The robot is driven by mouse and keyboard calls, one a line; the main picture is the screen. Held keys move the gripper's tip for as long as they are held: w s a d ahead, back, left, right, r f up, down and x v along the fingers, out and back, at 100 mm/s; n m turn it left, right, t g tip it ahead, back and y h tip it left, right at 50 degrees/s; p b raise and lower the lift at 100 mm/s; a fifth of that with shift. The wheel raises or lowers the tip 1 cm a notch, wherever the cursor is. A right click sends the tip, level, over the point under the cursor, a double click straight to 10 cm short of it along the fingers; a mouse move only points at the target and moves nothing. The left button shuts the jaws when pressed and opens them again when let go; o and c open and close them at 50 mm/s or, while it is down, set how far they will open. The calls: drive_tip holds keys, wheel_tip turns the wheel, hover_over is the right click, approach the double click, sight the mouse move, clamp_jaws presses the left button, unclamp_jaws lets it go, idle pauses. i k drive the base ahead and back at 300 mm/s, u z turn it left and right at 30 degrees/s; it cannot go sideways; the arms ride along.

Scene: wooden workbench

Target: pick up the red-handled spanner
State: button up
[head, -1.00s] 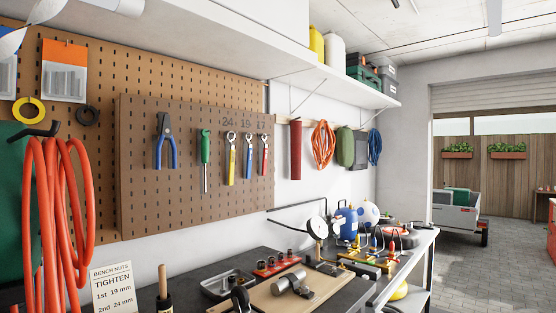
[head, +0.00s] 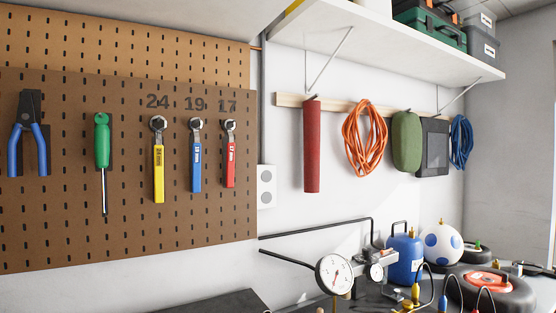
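The red-handled spanner (head: 230,160) hangs upright on the brown pegboard (head: 80,235), near its right edge, under the number 17. Its metal head is at the top and its handle carries small white lettering. The blue-handled spanner (head: 196,160) hangs just left of it under 19. The yellow-handled spanner (head: 158,165) hangs further left under 24. The three hang apart from one another. My gripper is not in the head view.
Blue-handled pliers (head: 27,140) and a green screwdriver (head: 102,145) hang further left. A dial gauge (head: 334,274) stands on the bench below right. A white shelf (head: 350,30) juts out above right. The space before the spanners looks clear.

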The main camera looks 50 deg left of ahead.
sight(231, 158)
drive_tip(key=i, duration=1.2)
drive_tip(key=u, duration=3.7)
